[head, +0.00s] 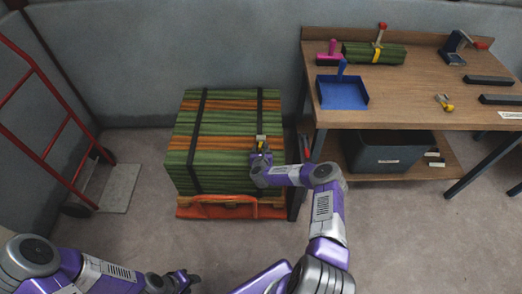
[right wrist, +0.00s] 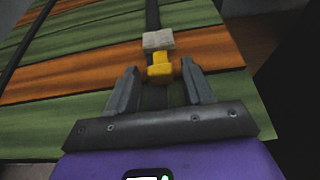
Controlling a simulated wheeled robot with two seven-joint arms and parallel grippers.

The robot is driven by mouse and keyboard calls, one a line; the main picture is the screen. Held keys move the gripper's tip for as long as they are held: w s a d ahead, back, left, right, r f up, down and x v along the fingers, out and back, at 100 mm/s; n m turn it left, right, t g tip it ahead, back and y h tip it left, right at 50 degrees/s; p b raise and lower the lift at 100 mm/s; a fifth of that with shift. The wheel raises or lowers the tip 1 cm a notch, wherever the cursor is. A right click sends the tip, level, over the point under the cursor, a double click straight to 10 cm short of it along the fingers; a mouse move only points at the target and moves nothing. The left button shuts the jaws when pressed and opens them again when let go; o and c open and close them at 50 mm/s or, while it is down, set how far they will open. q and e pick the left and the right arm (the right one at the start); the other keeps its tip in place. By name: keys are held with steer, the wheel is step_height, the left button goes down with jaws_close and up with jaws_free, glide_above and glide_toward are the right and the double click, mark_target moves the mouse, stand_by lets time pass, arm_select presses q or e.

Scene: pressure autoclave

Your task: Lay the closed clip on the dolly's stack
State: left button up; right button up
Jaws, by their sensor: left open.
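A stack of green and orange slats (head: 225,115), bound by two black straps, sits on a low orange-red dolly (head: 230,209). A small yellow clip (right wrist: 160,68) with a pale grey block lies at the stack's top near the right strap; it also shows in the head view (head: 261,139). My right gripper (head: 262,153) is over the near right part of the stack. In the right wrist view its fingers (right wrist: 159,78) are apart, with visible gaps beside the clip. My left gripper (head: 185,279) is open and empty, low over the floor.
A wooden bench (head: 420,80) at right holds a blue tray (head: 342,93), a green bundle (head: 360,55), a small yellow item (head: 444,102) and dark bars. A dark bin (head: 388,152) stands on its shelf. A red hand truck (head: 75,120) stands left. Floor in front is clear.

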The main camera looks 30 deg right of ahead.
steer(key=shift+r, duration=0.1)
steer(key=shift+r+p, duration=0.2)
steer(key=shift+p, duration=0.1)
steer(key=shift+s+a+r+p, duration=0.1)
steer(key=shift+s+r+p, duration=0.1)
steer(key=shift+r+p, duration=0.1)
steer(key=p+v, duration=0.4)
steer(key=v, duration=0.7)
steer(key=s+a+f+n+g+y, duration=0.1)
steer(key=s+a+n+y, duration=0.3)
steer(key=a+n, duration=0.6)
steer(key=s+a+n+g+y, duration=0.1)
steer(key=s+a+n+y, duration=0.1)
steer(key=a+n+y, duration=0.6)
steer(key=s+a+n+g, duration=0.2)
steer(key=s+n+g, duration=0.1)
steer(key=s+n, duration=0.4)
steer(key=s+a+r+n+g, duration=0.1)
steer(key=s+a+n+g, duration=0.1)
steer(key=s+n, duration=0.5)
steer(key=s+a+n+g, duration=0.2)
steer(key=s+n+g, duration=0.2)
steer(key=s+n, duration=0.3)
steer(key=shift+a+r+n+h, duration=0.2)
steer(key=shift+n+h, duration=0.1)
steer(key=shift+n, duration=0.1)
